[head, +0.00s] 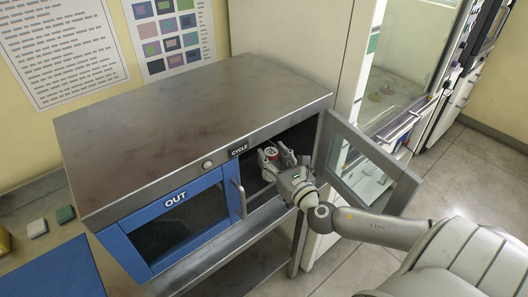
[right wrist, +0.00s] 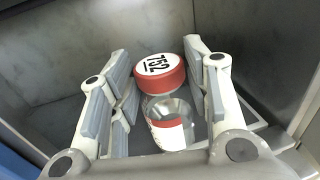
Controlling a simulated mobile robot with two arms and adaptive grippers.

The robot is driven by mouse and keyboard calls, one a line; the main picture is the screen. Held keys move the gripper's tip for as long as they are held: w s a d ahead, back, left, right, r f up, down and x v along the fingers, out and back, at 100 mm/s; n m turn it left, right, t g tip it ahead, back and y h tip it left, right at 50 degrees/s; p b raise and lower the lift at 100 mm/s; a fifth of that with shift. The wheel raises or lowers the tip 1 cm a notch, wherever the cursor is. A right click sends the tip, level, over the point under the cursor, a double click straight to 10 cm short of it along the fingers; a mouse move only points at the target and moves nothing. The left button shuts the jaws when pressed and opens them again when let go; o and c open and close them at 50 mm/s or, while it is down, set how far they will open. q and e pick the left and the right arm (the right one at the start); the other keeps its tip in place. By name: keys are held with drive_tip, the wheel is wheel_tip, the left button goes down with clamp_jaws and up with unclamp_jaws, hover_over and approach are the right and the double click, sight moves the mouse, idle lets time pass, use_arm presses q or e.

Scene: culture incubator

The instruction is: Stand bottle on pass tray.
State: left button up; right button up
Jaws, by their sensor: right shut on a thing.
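The bottle (right wrist: 160,110) is clear, with a red cap, a white cap top marked 752 and a red-and-white label. My right gripper (right wrist: 160,88) is shut on it, with grey finger pads on both sides. In the head view, the red cap (head: 270,152) shows between the fingers of the right gripper (head: 275,157), inside the open right bay of the steel cabinet. The bottle looks roughly upright. A flat grey surface with a raised edge (right wrist: 258,127) shows low in the bay, perhaps the pass tray; whether the bottle touches it is hidden. My left gripper is out of view.
The steel cabinet (head: 185,110) has a shut blue door marked OUT (head: 180,222) left of the bay. The bay's windowed door (head: 365,165) stands open at right, close to my right arm. Bay walls (right wrist: 255,45) are near the gripper.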

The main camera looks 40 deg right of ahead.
drive_tip(key=shift+w+d+f+p, duration=0.15)
drive_tip(key=shift+w+f, duration=0.45)
drive_tip(key=shift+w, duration=0.35)
drive_tip(key=shift+w+d+f+p, duration=0.15)
drive_tip(key=shift+w+f, duration=0.4)
drive_tip(key=shift+w, duration=0.35)
drive_tip(key=shift+w+f+p, duration=0.15)
drive_tip(key=shift+w+f, duration=0.45)
drive_tip(key=shift+w, duration=0.35)
drive_tip(key=shift+f, duration=0.2)
drive_tip(key=o, duration=1.1)
drive_tip(key=shift+c, duration=0.2)
drive_tip(key=shift+r, duration=0.15)
